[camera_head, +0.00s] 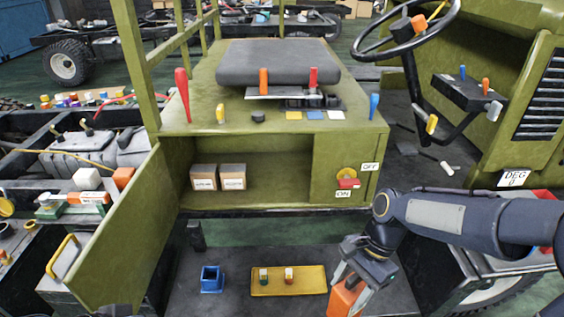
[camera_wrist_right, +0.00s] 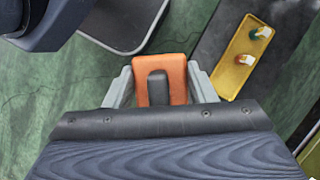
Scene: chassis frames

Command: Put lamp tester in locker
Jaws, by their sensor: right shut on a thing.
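My right gripper (camera_head: 348,283) is shut on an orange block-shaped thing with a dark inset, likely the lamp tester (camera_head: 343,299). It is held low, to the right of the yellow tray. In the right wrist view the orange thing (camera_wrist_right: 158,75) sits between the two grey fingers of the right gripper (camera_wrist_right: 160,85). The green locker (camera_head: 270,180) under the seat stands open, its door (camera_head: 115,235) swung out to the left. Two small cardboard boxes (camera_head: 217,177) stand inside on the left; its right part is bare. My left gripper is not in view.
A yellow tray (camera_head: 289,290) with two small bulb-like items and a blue open box (camera_head: 211,279) lie on the dark floor plate below the locker. A red and yellow switch (camera_head: 347,180) is on the panel right of the opening. The open door borders the left side.

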